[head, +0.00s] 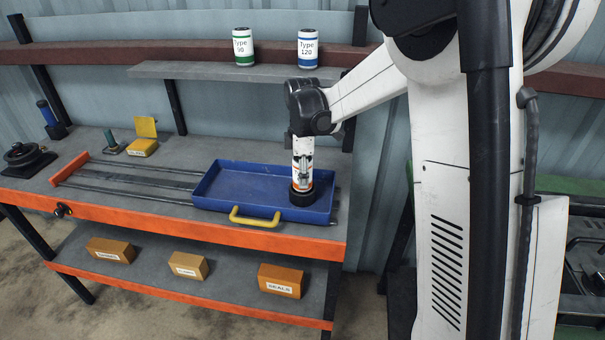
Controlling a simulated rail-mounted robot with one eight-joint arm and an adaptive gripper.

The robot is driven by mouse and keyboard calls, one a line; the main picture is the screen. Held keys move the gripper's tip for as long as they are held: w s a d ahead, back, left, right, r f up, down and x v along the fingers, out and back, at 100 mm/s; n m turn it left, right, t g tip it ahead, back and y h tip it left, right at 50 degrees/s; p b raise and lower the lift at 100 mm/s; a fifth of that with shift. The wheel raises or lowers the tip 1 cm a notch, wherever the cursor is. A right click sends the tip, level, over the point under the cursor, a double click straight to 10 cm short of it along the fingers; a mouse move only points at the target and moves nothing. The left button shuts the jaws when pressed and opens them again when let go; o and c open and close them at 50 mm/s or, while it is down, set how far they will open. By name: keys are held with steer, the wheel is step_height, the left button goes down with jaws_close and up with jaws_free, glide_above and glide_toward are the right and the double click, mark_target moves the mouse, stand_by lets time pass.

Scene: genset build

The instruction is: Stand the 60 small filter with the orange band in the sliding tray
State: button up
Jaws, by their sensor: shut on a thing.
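The blue sliding tray (222,203), with a yellow handle at its front, sits at the right end of the rails on the workbench. My gripper (303,170) points straight down over the tray's right part. It is shut on the small filter (302,186), which is pale with an orange band and looks upright. A dark part at the bottom reaches down to the tray floor near its front right corner. I cannot tell whether it touches the floor. The fingers are small here and hide part of the filter, and its number cannot be read.
A green-banded Type 90 can (243,47) and a blue-banded Type 120 can (308,48) stand on the upper shelf (200,71). A yellow open box (143,147) lies behind the rails. Several labelled boxes sit on the lower shelf. The tray's left part is empty.

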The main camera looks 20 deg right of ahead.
steer(key=shift+f+b, duration=0.9)
steer(key=shift+f, duration=0.4)
steer(key=o, duration=1.4)
steer(key=shift+r, duration=0.15)
step_height(320, 180, up, 12)
steer(key=shift+f, duration=0.1)
